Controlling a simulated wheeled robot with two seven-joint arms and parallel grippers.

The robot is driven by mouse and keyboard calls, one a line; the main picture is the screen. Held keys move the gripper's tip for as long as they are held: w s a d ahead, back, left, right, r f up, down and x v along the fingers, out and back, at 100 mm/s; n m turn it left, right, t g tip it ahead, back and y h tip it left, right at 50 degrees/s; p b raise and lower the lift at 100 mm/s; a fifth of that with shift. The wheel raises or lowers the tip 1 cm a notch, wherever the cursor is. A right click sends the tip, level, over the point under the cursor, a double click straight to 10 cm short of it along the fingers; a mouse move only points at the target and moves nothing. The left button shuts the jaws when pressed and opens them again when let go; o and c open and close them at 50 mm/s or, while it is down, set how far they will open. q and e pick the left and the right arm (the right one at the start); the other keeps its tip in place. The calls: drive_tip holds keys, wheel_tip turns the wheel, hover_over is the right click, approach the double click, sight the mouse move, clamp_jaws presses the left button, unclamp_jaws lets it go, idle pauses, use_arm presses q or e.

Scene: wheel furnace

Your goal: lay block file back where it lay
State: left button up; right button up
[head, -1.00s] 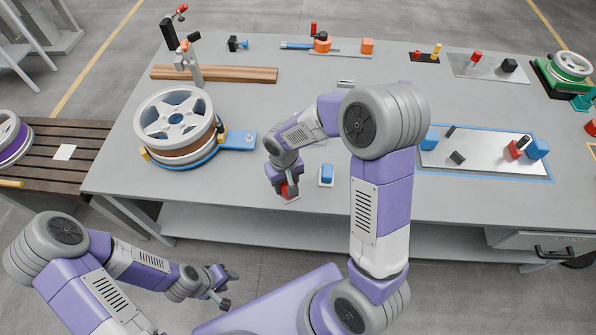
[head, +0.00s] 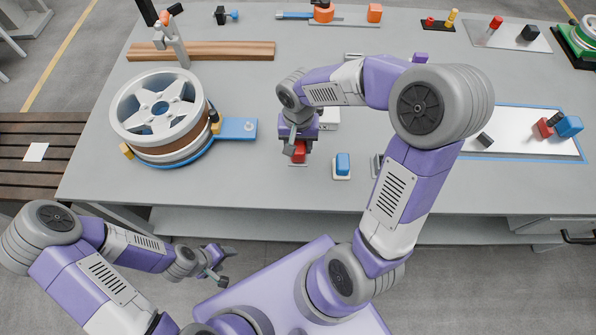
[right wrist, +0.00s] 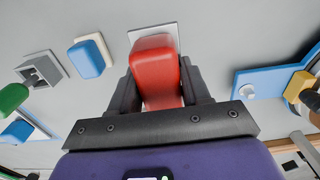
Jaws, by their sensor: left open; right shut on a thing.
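A red block (head: 299,152), the only thing in hand and likely the block file, is between the fingers of my right gripper (head: 298,147). In the right wrist view the red block (right wrist: 156,70) sits between both dark fingers, and my right gripper (right wrist: 157,92) is shut on it. A pale square plate (right wrist: 152,32) shows just past the block's far end. I cannot tell whether block and plate touch. My left gripper (head: 220,266) is open and empty, low in front of the table, away from the block.
A blue block on a pale base (head: 343,165) stands to the right of the red block. A spoked wheel (head: 158,112) on a blue-edged mount stands at the left. A wooden beam (head: 215,51) lies behind. The grey tabletop is bare around the red block's front.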

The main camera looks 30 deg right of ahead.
sight(298, 169)
drive_tip(key=shift+r, duration=0.1)
wheel_tip(298, 169, down, 10)
drive_tip(key=b, duration=0.3)
drive_tip(key=shift+r, duration=0.15)
drive_tip(key=shift+f+b, duration=0.4)
drive_tip(key=shift+b, duration=0.1)
drive_tip(key=o, duration=1)
drive_tip(key=shift+r, duration=0.1)
